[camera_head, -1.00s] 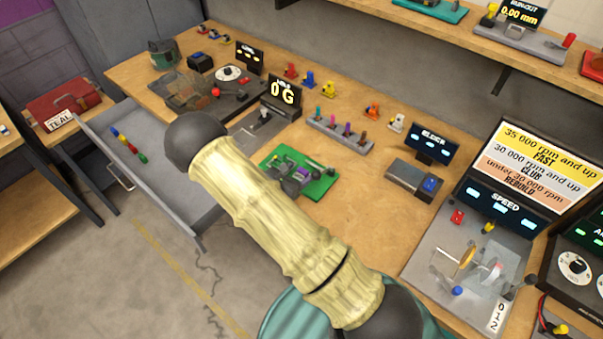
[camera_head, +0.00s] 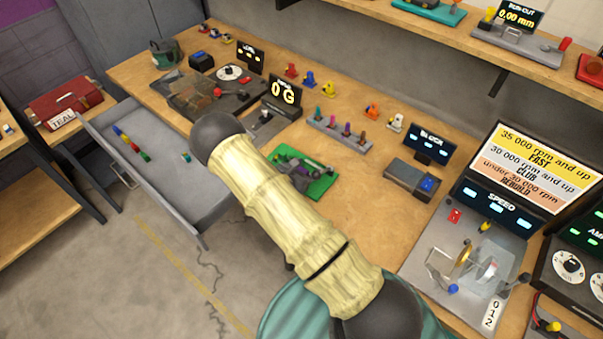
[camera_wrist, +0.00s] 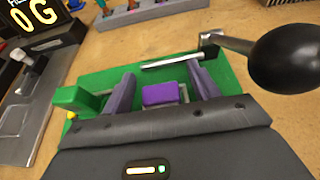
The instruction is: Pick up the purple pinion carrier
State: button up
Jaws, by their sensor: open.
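The purple pinion carrier (camera_wrist: 160,94) shows in the wrist view as a small purple block over the green tray (camera_wrist: 98,66). My gripper (camera_wrist: 160,74) is open, with one grey finger on each side of the carrier. A gap shows between the carrier and each finger, and nothing is gripped. The lower part of the carrier is hidden by my gripper body. In the head view my arm covers part of the green tray (camera_head: 322,186), and the carrier is hard to make out there.
A black ball-ended lever (camera_wrist: 285,55) rises at the tray's right in the wrist view. A rack of coloured tools (camera_head: 340,135) stands behind the tray. The 0 G scale display (camera_head: 285,92) is to its left. Bare bench lies to the right. An open drawer (camera_head: 190,205) juts out front.

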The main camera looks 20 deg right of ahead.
jog(key=c, duration=1.1)
jog(key=shift+s+a+r, duration=0.2)
jog(key=shift+a+r, duration=0.15)
jog(key=b+v, duration=0.1)
jog(key=v, duration=0.4)
jog(key=r+b+v, duration=0.1)
jog(key=v, duration=0.4)
jog(key=b+v, duration=0.1)
jog(key=v, duration=0.4)
jog(key=shift+w+d+r, duration=0.2)
jog(key=shift+d+r, duration=0.1)
jog(key=shift+r, duration=0.05)
jog(key=shift+w, duration=0.1)
